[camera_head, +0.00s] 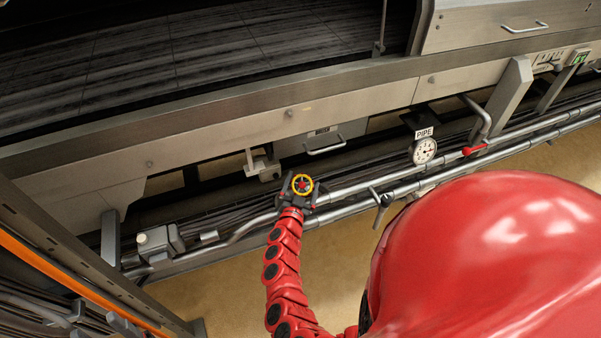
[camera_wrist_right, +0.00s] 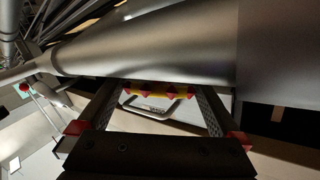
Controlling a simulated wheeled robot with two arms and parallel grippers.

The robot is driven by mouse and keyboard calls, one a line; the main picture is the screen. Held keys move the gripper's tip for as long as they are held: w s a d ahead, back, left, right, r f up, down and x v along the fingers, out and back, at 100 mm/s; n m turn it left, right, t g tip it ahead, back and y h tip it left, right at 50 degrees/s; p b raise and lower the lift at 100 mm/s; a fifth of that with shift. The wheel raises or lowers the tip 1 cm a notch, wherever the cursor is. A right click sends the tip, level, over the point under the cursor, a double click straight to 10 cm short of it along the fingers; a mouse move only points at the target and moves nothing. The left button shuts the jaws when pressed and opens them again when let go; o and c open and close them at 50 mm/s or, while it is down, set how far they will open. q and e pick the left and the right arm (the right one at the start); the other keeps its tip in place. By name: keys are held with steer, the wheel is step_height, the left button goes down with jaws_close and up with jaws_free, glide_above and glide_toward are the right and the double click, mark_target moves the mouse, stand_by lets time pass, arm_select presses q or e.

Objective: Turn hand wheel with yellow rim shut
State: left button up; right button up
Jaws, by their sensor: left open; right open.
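The hand wheel (camera_head: 302,178) has a yellow rim and a dark centre with red parts. It sits on the pipe run below the long metal beam in the head view. My right gripper (camera_head: 301,188) is at the wheel, with its dark fingers open on either side of it. In the right wrist view the open right gripper (camera_wrist_right: 160,92) has the yellow rim with red points (camera_wrist_right: 158,94) between its fingers, seen edge on. I cannot tell whether the fingers touch the rim. My left gripper is not in view.
Metal pipes (camera_head: 355,188) run along the wheel's right side. A round gauge (camera_head: 424,151) under a PIPE label, a red valve handle (camera_head: 475,149) and a dark T-shaped handle (camera_head: 382,198) are to the right. A rail with an orange stripe (camera_head: 75,277) stands at lower left.

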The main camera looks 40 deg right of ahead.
steer(key=v, duration=1.7)
steer(key=shift+s+a+f, duration=0.1)
steer(key=shift+s, duration=0.05)
